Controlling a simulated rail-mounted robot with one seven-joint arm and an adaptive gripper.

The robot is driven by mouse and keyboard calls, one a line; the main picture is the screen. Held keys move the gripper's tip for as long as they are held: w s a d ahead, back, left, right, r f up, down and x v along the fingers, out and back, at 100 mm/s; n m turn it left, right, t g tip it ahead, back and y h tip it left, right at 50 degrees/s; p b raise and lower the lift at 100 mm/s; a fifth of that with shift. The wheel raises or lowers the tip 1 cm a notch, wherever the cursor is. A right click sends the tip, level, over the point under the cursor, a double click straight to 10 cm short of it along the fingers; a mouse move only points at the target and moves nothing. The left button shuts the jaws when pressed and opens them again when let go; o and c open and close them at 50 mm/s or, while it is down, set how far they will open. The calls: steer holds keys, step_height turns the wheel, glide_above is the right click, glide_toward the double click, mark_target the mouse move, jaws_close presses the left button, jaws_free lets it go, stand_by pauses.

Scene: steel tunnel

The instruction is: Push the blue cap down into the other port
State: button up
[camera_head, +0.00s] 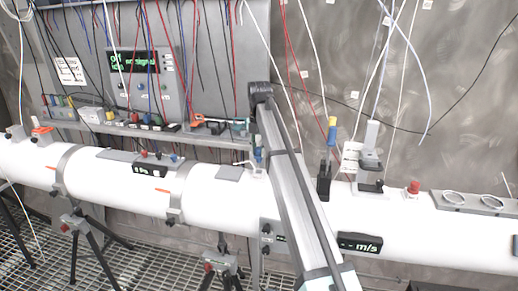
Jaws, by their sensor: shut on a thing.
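My arm (297,195) rises from the lower middle to a dark joint near the top, and I cannot make out my gripper's fingertips or what they hold. A small blue part (258,155) shows just left of my arm above the white pipe (215,195); I cannot tell whether it is the blue cap or whether it is seated. A blue and yellow handle (331,137) stands upright in a black holder (324,182) on the pipe. A grey plate (470,209) with two round openings lies on the pipe at the right; I cannot tell if these are the ports.
A red knob (413,187) and a grey upright fixture (370,160) stand on the pipe right of my arm. A shelf (150,132) with tools runs behind it. Hanging cables cross the back wall. Tripods (90,240) stand on the grated floor.

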mark_target(259, 162)
steer(key=shift+f+b, duration=1.3)
steer(key=shift+f, duration=1.7)
steer(key=shift+f, duration=0.2)
steer(key=o, duration=1.1)
